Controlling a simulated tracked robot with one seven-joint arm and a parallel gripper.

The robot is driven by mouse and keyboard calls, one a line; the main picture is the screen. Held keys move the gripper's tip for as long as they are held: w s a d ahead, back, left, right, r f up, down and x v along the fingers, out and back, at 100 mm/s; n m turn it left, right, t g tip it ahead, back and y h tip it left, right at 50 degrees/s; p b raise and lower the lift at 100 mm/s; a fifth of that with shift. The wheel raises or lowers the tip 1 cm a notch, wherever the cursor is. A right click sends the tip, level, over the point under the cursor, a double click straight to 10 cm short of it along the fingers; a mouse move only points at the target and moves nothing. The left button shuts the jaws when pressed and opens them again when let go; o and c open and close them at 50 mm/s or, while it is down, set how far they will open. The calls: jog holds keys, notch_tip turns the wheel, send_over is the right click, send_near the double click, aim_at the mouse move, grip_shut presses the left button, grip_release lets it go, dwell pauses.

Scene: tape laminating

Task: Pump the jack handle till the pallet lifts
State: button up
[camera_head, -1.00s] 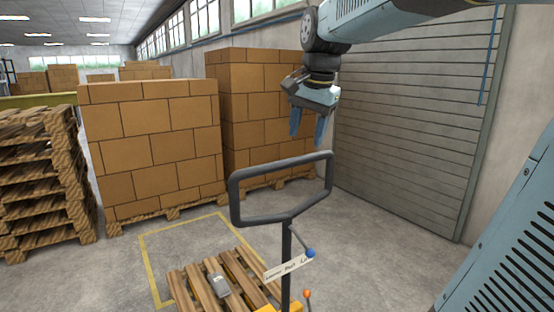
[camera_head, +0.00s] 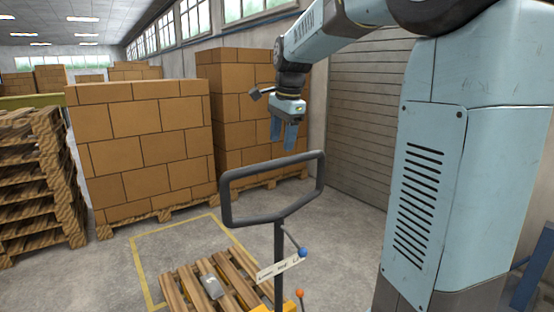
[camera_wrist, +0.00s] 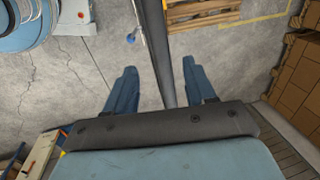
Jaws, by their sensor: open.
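The jack's dark loop handle (camera_head: 226,205) stands upright at the centre of the head view, on a dark shaft (camera_head: 278,255) with a blue-knobbed lever (camera_head: 302,252) and a white label. The wooden pallet (camera_head: 178,292) lies low on the floor with a small grey object on it. My gripper (camera_head: 284,138) is open and empty, pointing down above the handle's top bar, apart from it in the head view.
Box stacks (camera_head: 140,150) on pallets stand behind. A pile of empty pallets (camera_head: 30,185) is at the left. A yellow line (camera_head: 142,270) marks the floor around the pallet. An orange-knobbed lever (camera_head: 299,293) is low beside the shaft. A shutter (camera_head: 355,120) is behind.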

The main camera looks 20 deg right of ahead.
aim_at(280, 160)
jog(key=f, duration=0.4)
jog(key=w+f, duration=0.1)
jog(key=f, duration=0.1)
jog(key=shift+w+a+f, duration=0.1)
jog(key=shift+a+f, duration=0.15)
jog(key=shift+f, duration=0.1)
grip_shut()
dwell(0.3)
